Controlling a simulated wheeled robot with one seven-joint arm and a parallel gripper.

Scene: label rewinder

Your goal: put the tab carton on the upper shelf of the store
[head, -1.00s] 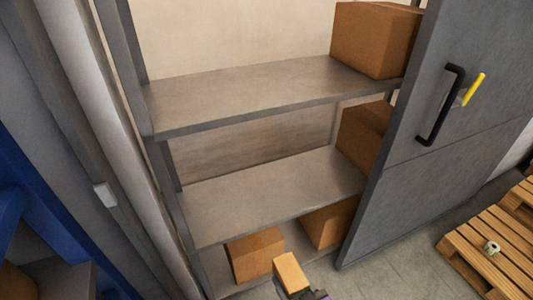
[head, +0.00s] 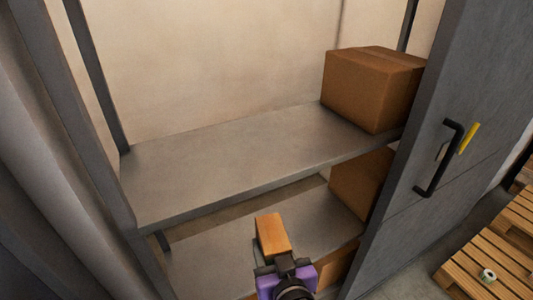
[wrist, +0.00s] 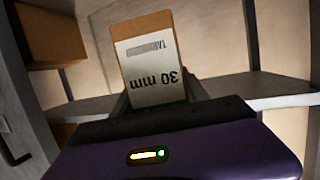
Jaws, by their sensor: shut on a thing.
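The tab carton (head: 271,233) is a small tan box. In the wrist view the carton (wrist: 148,60) shows a white label reading "30 mm" upside down. My gripper (head: 274,254) is shut on its near end; in the wrist view the fingers (wrist: 165,97) flank its base. The upper shelf (head: 235,165) of the store is a grey board, bare on its left and middle. In the head view the carton appears just below that shelf's front edge, apart from it. A shelf (wrist: 235,87) also crosses behind the carton in the wrist view.
A large brown box (head: 370,88) stands at the upper shelf's right end. Another box (head: 358,182) stands on the shelf below (head: 215,257). A grey door (head: 440,130) with a black handle (head: 438,160) bounds the right; a post (head: 85,130) bounds the left. A pallet (head: 500,245) lies at right.

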